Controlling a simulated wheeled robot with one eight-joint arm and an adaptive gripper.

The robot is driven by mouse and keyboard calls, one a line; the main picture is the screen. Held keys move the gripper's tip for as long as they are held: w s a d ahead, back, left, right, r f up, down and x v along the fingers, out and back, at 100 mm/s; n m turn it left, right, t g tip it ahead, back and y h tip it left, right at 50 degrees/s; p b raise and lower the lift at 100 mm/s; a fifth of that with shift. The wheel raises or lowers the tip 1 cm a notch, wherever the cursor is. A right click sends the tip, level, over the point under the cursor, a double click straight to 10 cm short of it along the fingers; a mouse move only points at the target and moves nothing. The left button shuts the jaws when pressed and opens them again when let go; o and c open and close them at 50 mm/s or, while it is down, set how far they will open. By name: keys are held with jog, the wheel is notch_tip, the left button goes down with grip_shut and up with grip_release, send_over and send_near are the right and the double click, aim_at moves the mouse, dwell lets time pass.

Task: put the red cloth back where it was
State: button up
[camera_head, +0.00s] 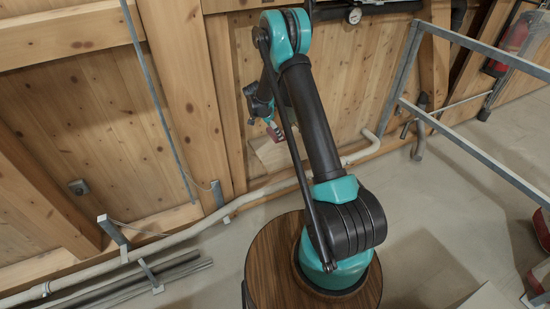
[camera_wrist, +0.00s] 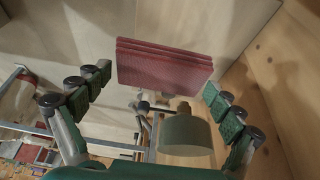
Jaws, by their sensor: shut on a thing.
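The red cloth (camera_wrist: 163,66) is a folded, layered flat bundle, seen in the wrist view between the tips of my gripper (camera_wrist: 158,80). The gripper's green-padded fingers are at either side of it, and it is shut on the cloth. In the head view my gripper (camera_head: 271,128) is small and partly hidden by my arm, with a dark red bit of the cloth (camera_head: 274,135) at its end. It is close to the wooden wall, above a pale board (camera_head: 269,156) in the picture. Whether the cloth touches anything else, I cannot tell.
A wooden wall (camera_head: 100,118) with posts runs behind my arm. A pale pipe (camera_head: 262,193) follows its foot. A grey metal rail frame (camera_head: 465,150) stands at the right. A grey-green rounded object (camera_wrist: 186,134) shows below the cloth in the wrist view.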

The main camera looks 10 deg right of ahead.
notch_tip(320, 180, down, 17)
jog(key=shift+r, duration=0.2)
dwell(0.3)
jog(key=o, duration=0.7)
jog(key=shift+r, duration=0.1)
